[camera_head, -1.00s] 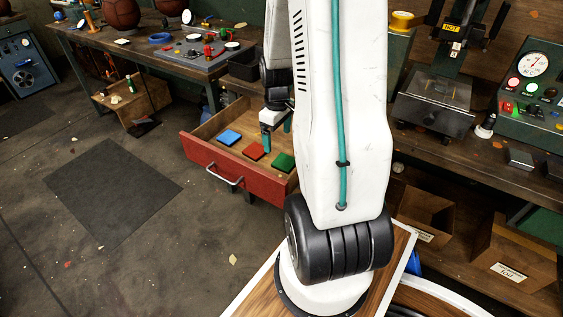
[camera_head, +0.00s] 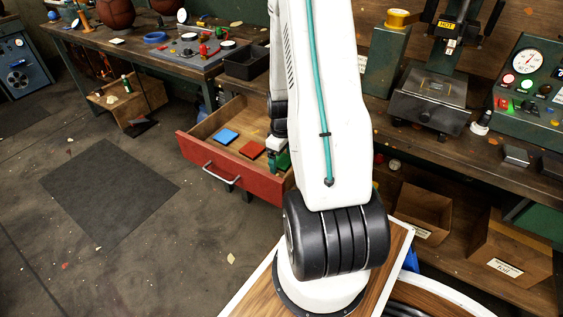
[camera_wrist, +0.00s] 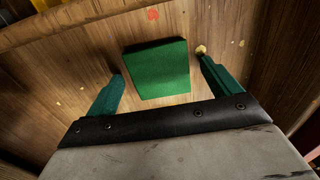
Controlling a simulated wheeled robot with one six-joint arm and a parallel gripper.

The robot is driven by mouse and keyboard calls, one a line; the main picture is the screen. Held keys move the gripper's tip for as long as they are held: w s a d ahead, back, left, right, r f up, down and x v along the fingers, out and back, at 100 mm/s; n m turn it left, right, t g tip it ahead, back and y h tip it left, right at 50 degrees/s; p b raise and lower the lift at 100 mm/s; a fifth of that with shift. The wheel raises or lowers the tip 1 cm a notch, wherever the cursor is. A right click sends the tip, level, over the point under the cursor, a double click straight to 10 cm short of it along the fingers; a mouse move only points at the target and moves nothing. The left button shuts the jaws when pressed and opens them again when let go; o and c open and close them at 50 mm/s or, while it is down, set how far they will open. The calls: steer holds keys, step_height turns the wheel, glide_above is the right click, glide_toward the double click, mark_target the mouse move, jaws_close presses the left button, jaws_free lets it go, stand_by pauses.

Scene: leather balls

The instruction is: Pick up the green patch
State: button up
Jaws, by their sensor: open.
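The green patch (camera_wrist: 158,70) is a flat square lying on the wooden drawer floor. In the wrist view it sits between and a little ahead of the two teal fingers of my gripper (camera_wrist: 160,78), which are apart with nothing held. In the head view the green patch (camera_head: 283,160) is partly hidden by my arm. My gripper (camera_head: 273,165) hangs over the drawer beside the green patch there. How high the fingertips are above the drawer floor is hard to tell.
The open red-fronted drawer (camera_head: 222,166) also holds a blue patch (camera_head: 227,136) and a red patch (camera_head: 252,149) to the left. The drawer walls stand around them. A black bin (camera_head: 246,62) sits on the bench above. Open cardboard boxes (camera_head: 425,212) stand at the right.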

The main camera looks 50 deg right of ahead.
steer(key=c, duration=1.1)
steer(key=shift+r, duration=0.1)
